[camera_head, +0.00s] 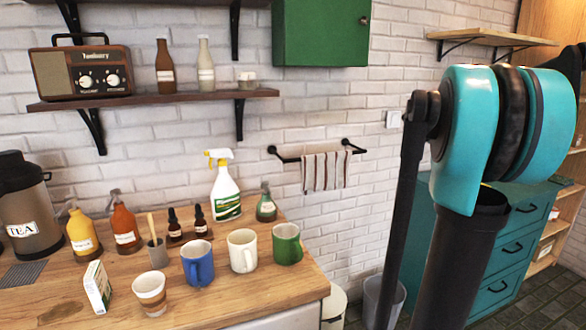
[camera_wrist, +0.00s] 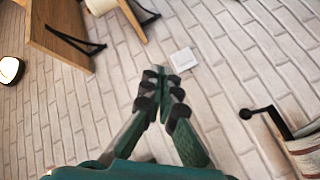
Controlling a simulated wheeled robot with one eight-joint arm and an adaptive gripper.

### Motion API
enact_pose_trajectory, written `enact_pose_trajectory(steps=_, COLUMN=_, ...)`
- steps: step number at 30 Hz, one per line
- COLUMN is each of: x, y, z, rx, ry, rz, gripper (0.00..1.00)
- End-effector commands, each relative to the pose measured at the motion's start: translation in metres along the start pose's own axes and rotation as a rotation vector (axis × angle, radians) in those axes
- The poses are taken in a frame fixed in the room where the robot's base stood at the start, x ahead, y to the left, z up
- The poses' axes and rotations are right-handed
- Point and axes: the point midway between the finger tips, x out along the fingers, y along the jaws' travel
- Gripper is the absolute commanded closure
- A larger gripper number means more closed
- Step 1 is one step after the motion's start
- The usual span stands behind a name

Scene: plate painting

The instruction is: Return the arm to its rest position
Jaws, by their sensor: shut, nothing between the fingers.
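My arm (camera_head: 480,150), teal and black, stands folded up at the right of the head view, clear of the counter. My gripper (camera_wrist: 162,82) shows in the wrist view with its fingertips together and nothing between them. It points towards the white brick wall and touches nothing that I can see. The gripper itself cannot be made out in the head view.
The wooden counter (camera_head: 240,304) at the left holds blue (camera_head: 197,262), white (camera_head: 242,250) and green (camera_head: 287,243) mugs, a striped cup (camera_head: 150,295), a spray bottle (camera_head: 225,192) and several other bottles. A towel rail (camera_head: 290,158) and wall shelf (camera_head: 170,98) jut from the wall. Teal drawers (camera_head: 520,235) stand behind my arm.

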Motion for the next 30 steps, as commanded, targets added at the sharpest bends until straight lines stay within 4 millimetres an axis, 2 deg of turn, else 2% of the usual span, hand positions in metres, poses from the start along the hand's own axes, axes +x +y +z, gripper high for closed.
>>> enact_pose_trajectory(steps=1, x=-0.014, y=-0.022, z=0.013, rx=0.040, ry=-0.034, rz=-0.022, gripper=1.00)
enact_pose_trajectory(steps=3, x=-0.031, y=-0.049, z=0.032, rx=0.094, ry=-0.086, rz=-0.054, gripper=1.00)
enact_pose_trajectory(steps=8, x=-0.074, y=-0.112, z=0.073, rx=0.200, ry=-0.199, rz=-0.135, gripper=1.00)
enact_pose_trajectory(steps=17, x=-0.165, y=-0.224, z=0.144, rx=0.350, ry=-0.392, rz=-0.315, gripper=1.00)
enact_pose_trajectory(steps=23, x=-0.234, y=-0.294, z=0.186, rx=0.419, ry=-0.512, rz=-0.452, gripper=1.00)
enact_pose_trajectory(steps=30, x=-0.327, y=-0.369, z=0.235, rx=0.475, ry=-0.650, rz=-0.631, gripper=1.00)
